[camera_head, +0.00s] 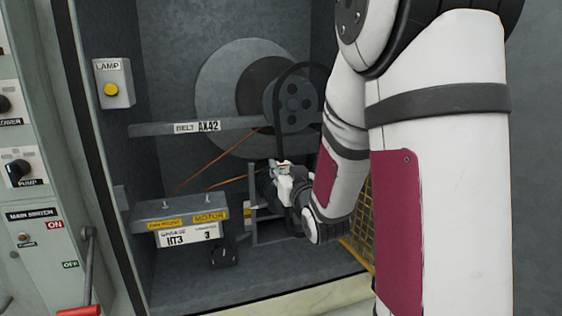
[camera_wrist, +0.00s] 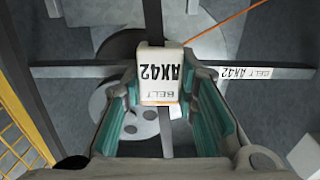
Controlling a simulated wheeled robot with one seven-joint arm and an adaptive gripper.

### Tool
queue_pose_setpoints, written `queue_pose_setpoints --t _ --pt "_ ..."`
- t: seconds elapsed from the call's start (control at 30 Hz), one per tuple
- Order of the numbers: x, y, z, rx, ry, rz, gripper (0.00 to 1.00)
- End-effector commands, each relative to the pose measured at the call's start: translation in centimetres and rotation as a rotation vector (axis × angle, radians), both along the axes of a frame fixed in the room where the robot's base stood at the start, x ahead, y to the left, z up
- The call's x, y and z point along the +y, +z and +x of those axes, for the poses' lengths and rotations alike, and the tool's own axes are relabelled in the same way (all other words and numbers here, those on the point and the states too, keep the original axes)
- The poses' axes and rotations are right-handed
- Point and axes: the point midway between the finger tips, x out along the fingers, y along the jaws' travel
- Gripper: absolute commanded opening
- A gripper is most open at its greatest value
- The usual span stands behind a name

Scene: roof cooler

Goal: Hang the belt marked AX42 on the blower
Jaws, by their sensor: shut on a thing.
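My gripper (camera_head: 285,178) is in the cabinet, low in front of the blower. In the wrist view its teal-padded fingers (camera_wrist: 160,92) are shut on the white tag (camera_wrist: 160,72) of a belt, which reads BELT AX42 upside down. The black belt (camera_wrist: 152,18) runs away from the tag. In the head view the belt (camera_head: 314,68) shows as a dark loop at the blower pulley (camera_head: 292,103), a grey wheel with several holes. I cannot tell whether it rests on the pulley or hangs in front of it. My arm hides part of the belt's right side.
A grey bar labelled BELT AX42 (camera_head: 150,129) crosses in front of the blower's large disc (camera_head: 216,82). Thin orange lines (camera_head: 212,160) run down to the motor box (camera_head: 160,213). A yellow mesh guard (camera_head: 358,247) stands at right. A switch panel (camera_head: 42,180) is at left.

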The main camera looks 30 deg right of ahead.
Motion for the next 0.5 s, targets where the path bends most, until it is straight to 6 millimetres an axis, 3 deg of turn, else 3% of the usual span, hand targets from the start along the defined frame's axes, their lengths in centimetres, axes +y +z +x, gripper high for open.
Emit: queue_pose_setpoints --t 0.5 --pt "-1.1 -0.9 3.9 -0.001 0.0 0.0 0.0"
